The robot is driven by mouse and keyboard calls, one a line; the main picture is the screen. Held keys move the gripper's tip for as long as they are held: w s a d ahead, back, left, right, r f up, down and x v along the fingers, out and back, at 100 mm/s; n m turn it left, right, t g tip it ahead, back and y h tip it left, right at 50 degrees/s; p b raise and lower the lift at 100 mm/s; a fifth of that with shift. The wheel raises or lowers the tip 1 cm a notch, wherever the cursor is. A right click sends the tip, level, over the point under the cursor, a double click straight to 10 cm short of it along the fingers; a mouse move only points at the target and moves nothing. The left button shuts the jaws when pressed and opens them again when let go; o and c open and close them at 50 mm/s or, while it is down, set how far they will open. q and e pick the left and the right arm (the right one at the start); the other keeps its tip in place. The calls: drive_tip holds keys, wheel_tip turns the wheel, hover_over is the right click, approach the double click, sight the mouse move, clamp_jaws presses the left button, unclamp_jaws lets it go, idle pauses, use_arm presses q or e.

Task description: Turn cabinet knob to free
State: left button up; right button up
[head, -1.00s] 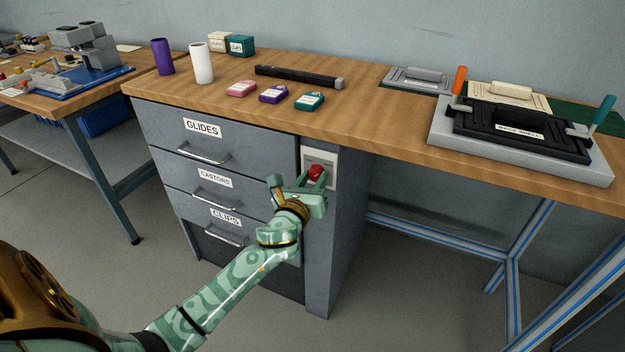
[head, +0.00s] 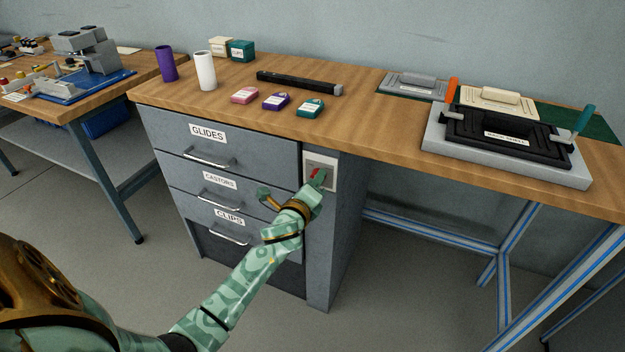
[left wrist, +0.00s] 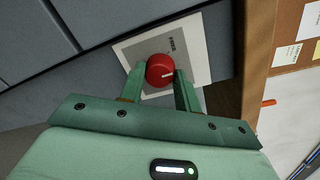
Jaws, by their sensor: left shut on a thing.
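The red cabinet knob (left wrist: 160,68) sits on a pale plate (left wrist: 196,50) on the cabinet front. It has a short white mark, which points right in the left wrist view. In the head view the knob (head: 315,173) is mostly hidden behind my left gripper (head: 318,180). In the left wrist view my left gripper (left wrist: 160,82) has one finger on each side of the knob and is shut on it. My right gripper is not in view.
Left of the plate are drawers labelled GLIDES (head: 207,133), CASTORS (head: 220,180) and CLIPS (head: 229,216), with protruding handles. The wooden worktop (head: 370,135) overhangs above. Open space lies under the bench to the right of the cabinet.

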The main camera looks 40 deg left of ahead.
use_arm(q)
drive_tip(key=shift+n+h+p, duration=0.4)
drive_tip(key=shift+n+p, duration=1.35)
drive_tip(key=shift+n, duration=2.25)
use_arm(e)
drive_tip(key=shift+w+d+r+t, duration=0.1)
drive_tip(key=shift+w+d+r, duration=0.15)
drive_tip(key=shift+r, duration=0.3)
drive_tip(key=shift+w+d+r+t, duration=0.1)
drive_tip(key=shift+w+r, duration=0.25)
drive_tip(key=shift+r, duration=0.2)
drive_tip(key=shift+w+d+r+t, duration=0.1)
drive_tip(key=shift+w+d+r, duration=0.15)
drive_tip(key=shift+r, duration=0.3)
use_arm(q)
drive_tip(key=shift+a, duration=0.1)
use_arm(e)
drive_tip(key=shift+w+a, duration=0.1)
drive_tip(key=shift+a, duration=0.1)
use_arm(q)
drive_tip(key=o, duration=1)
drive_tip(key=shift+c, duration=0.2)
drive_tip(key=shift+s, duration=0.1)
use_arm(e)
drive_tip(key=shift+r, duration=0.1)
